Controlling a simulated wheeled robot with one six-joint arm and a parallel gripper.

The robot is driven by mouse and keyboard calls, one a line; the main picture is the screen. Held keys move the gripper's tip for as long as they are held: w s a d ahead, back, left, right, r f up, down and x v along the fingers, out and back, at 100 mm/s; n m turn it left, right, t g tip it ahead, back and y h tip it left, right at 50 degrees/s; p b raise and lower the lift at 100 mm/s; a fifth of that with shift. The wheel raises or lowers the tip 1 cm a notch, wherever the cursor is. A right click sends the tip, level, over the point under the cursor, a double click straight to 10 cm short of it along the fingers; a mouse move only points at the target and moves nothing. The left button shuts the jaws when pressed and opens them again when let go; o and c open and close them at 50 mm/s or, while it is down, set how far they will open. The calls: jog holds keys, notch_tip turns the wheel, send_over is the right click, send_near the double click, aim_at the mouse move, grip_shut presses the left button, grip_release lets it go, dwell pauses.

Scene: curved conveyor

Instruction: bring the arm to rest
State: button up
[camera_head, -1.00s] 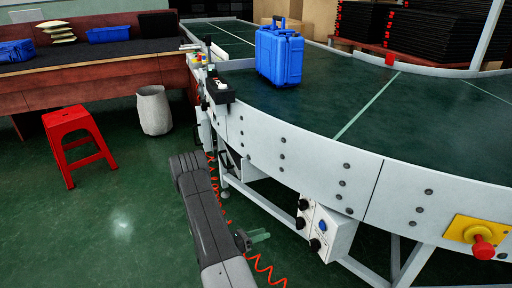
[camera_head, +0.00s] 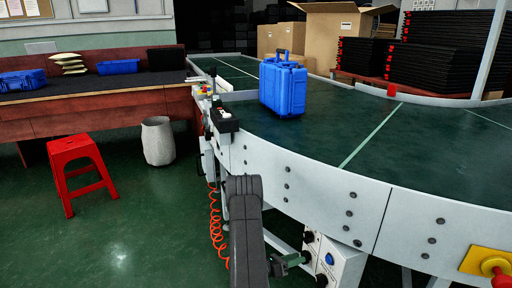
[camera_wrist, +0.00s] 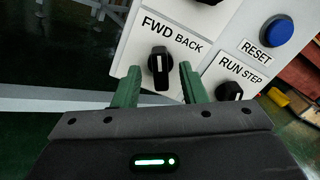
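My gripper (camera_wrist: 160,70) is open in the wrist view. Its two green fingers are apart, with the black FWD/BACK knob (camera_wrist: 159,66) of the white control box (camera_wrist: 215,45) showing between their tips. I cannot tell whether either finger touches the knob. In the head view my gripper (camera_head: 302,258) is close beside the left side of the control box (camera_head: 346,268), under the conveyor's edge. My arm comes down in front of the conveyor's side and hides part of its frame.
The curved conveyor (camera_head: 325,150) carries a blue case (camera_head: 283,88). A red stool (camera_head: 80,170) and grey bin (camera_head: 158,141) stand on open floor at left. An orange coiled cable (camera_head: 216,228) hangs beside my arm. A yellow-mounted red button (camera_head: 488,263) is at right.

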jog(key=shift+w+d, duration=0.25)
jog(key=shift+d, duration=0.45)
